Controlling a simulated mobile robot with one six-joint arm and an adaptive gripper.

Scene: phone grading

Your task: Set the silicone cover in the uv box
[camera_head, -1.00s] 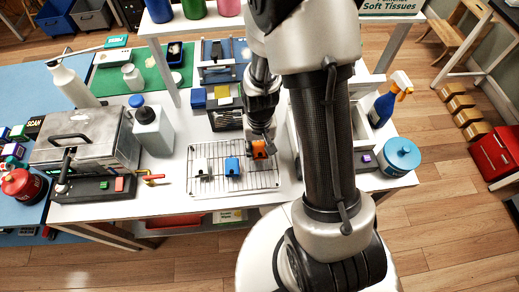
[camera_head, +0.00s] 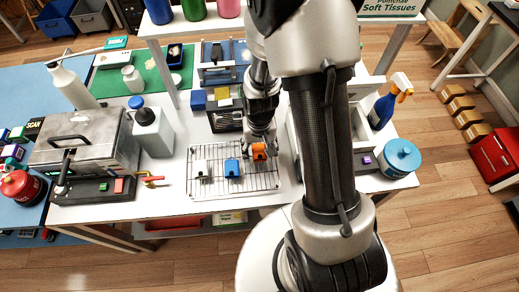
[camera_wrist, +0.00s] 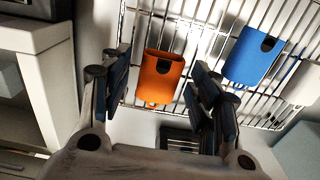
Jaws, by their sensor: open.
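An orange cover (camera_head: 259,152) stands at the right of a wire rack, beside a blue cover (camera_head: 232,168) and a white cover (camera_head: 201,170). All three show in the wrist view: orange (camera_wrist: 160,78), blue (camera_wrist: 252,57) and white (camera_wrist: 303,78). I cannot tell which material each is. My gripper (camera_head: 262,142) is at the orange cover. In the wrist view my open gripper (camera_wrist: 160,82) has one finger on each side of it, with gaps visible. A grey metal box (camera_head: 85,148) with a lid handle stands at the left. I cannot tell whether it is the UV box.
The wire rack (camera_head: 215,192) lies on the white table. A blue round tin (camera_head: 402,157) and spray bottle (camera_head: 386,105) are right.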

